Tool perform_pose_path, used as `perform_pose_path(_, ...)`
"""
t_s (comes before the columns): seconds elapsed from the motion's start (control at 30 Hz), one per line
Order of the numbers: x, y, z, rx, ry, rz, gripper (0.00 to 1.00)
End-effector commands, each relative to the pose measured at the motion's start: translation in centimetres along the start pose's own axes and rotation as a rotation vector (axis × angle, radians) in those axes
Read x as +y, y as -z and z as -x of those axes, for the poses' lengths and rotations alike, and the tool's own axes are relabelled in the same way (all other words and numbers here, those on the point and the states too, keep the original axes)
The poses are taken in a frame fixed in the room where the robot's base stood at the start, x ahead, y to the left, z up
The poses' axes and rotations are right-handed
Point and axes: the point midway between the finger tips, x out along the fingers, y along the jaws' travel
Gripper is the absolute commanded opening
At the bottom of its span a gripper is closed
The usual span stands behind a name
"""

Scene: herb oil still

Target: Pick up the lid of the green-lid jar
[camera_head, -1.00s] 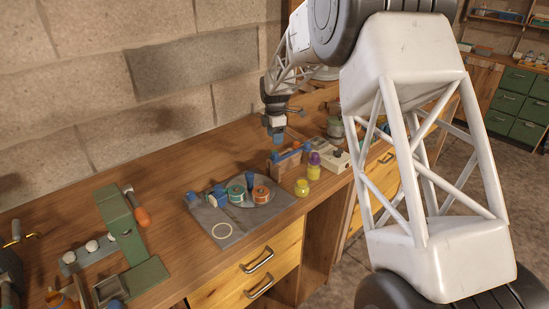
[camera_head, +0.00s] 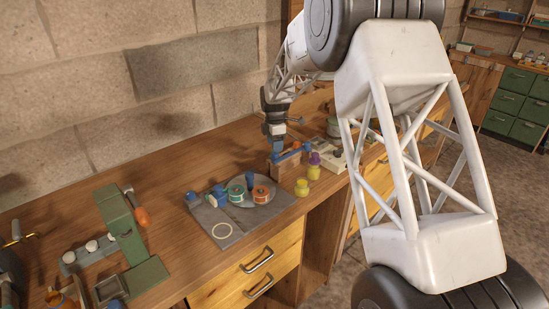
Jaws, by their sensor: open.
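My gripper (camera_head: 275,146) is small in this view, with blue fingertips pointing down, open, just above or behind a wooden rack (camera_head: 287,162) with blue parts on top. Whether it touches the rack I cannot tell. No jar with a clearly green lid can be made out. A round teal-green-topped piece (camera_head: 237,194) sits on a grey round plate (camera_head: 259,200), left of my gripper. A greenish container (camera_head: 334,127) stands further back to the right, partly hidden by my arm.
A yellow jar with a purple top (camera_head: 314,168) and a small yellow piece (camera_head: 301,188) stand near the front edge. A green press-like tool (camera_head: 122,232) stands left.

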Motion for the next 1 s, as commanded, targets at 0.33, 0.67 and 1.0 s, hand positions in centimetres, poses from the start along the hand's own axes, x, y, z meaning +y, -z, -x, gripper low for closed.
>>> perform_pose_path(0.33, 0.2, 0.1, -3.8, 0.000, 0.002, 0.000, 0.56)
perform_pose_path(0.67, 0.2, 0.0, -4.5, 0.000, 0.001, 0.000, 0.56)
perform_pose_path(1.0, 0.2, 0.0, -4.5, 0.000, 0.000, 0.000, 0.56)
